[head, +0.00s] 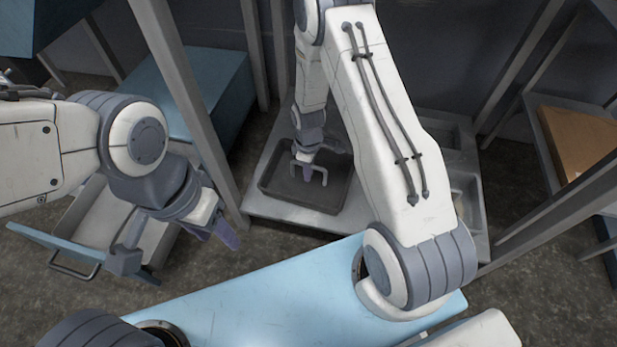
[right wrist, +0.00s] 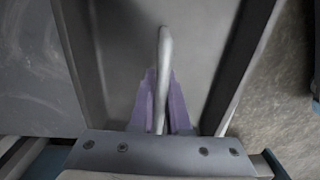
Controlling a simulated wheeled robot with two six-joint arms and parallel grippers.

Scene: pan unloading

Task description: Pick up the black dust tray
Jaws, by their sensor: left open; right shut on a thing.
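The black dust tray (head: 269,183) sits in the left part of a light grey base on the floor in the head view. It has a grey upright handle (head: 324,176). My right gripper (head: 308,168) reaches down over the tray and is shut on its handle. In the right wrist view the purple fingers (right wrist: 161,105) close around the metal handle bar (right wrist: 163,60), with the tray's dark floor (right wrist: 200,45) beneath. My left gripper (head: 180,248) is open and empty at the left, above an open drawer. Part of the tray is hidden by my right arm.
The grey base (head: 262,211) has more recesses at the right, partly behind my arm. Metal posts (head: 190,90) stand around it. An open drawer (head: 88,222) with a handle is at the left, and a shelf with a brown board (head: 585,140) at the right.

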